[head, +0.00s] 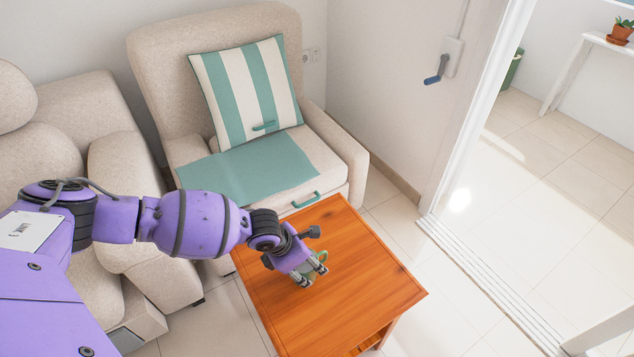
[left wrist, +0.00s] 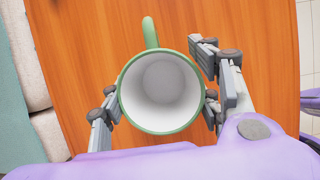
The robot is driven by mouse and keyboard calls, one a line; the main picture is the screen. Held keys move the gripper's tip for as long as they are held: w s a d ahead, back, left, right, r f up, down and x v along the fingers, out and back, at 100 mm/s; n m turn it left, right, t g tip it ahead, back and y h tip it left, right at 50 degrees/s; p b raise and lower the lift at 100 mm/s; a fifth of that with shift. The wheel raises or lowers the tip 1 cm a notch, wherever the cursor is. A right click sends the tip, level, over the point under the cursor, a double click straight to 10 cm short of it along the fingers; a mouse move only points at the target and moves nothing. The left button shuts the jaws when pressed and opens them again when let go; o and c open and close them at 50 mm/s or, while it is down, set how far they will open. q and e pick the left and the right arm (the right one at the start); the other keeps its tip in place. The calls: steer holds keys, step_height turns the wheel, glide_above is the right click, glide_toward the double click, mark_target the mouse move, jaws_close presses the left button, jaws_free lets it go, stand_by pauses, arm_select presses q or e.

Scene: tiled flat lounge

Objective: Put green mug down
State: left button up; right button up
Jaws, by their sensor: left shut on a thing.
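The green mug (left wrist: 160,118) with a white inside is upright between the fingers of my left gripper (left wrist: 158,108) in the left wrist view. Its green handle (left wrist: 150,32) points to the top of that view. In the head view my left gripper (head: 304,272) is over the orange wooden table (head: 355,260), shut on the mug, which is mostly hidden by the gripper. I cannot tell whether the mug's base touches the table. My right gripper is not in view.
A beige armchair (head: 335,150) with a striped cushion (head: 248,90) and a green cloth (head: 250,170) stands behind the table. Another beige seat (head: 120,165) is at the left. The table's right part is clear. Open tiled floor (head: 455,265) lies to the right.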

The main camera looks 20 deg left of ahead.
arm_select(q)
steer(key=shift+f, duration=0.3)
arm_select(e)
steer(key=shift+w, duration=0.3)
arm_select(q)
steer(key=shift+f, duration=0.15)
steer(key=o, duration=1.1)
steer(key=shift+o, duration=1.6)
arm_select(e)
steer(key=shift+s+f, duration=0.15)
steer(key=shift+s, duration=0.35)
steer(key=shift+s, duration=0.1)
